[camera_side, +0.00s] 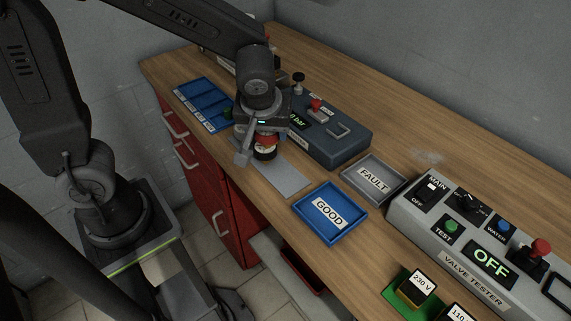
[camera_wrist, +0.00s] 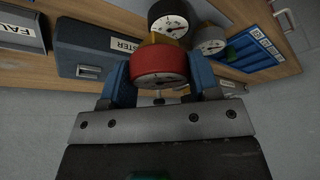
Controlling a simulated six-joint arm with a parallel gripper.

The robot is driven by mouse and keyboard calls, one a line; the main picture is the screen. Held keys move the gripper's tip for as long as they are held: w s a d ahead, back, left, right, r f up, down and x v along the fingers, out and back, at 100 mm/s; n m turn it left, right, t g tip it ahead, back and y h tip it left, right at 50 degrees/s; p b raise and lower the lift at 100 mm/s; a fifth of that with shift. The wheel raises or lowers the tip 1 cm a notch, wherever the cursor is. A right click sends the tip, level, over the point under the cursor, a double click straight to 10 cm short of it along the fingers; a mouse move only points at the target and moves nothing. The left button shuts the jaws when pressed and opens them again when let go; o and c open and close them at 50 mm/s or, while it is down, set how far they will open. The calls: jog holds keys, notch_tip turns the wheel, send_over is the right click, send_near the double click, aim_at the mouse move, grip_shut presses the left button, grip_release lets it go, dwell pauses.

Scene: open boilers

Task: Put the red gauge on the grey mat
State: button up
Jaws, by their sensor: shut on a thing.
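The red gauge (camera_wrist: 160,63) has a white dial and sits between the blue fingers of my gripper (camera_wrist: 162,80) in the wrist view. My gripper is shut on it. In the side view my gripper (camera_side: 262,139) is above the far-left end of the grey mat (camera_side: 286,179), with the gauge's red body (camera_side: 267,139) partly hidden by the fingers. The mat is a flat plate near the bench's front edge. A black gauge (camera_wrist: 170,18) shows just beyond the red one in the wrist view; I cannot tell whether they touch.
A dark tester box (camera_side: 340,142) stands close behind the mat. The blue GOOD tray (camera_side: 349,235) and grey FAULT tray (camera_side: 398,187) lie to its right. A blue compartment tray (camera_side: 197,90) is at the left. Another pale-dialled gauge (camera_wrist: 210,46) shows in the wrist view.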

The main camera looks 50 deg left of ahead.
jog(key=d+f, duration=0.1)
jog(key=d, duration=0.1)
jog(key=d+f, duration=0.1)
jog(key=w+d+f, duration=0.1)
jog(key=d, duration=0.1)
jog(key=shift+d+f, duration=0.3)
jog(key=shift+f, duration=1.85)
jog(key=shift+f, duration=0.15)
jog(key=o, duration=1)
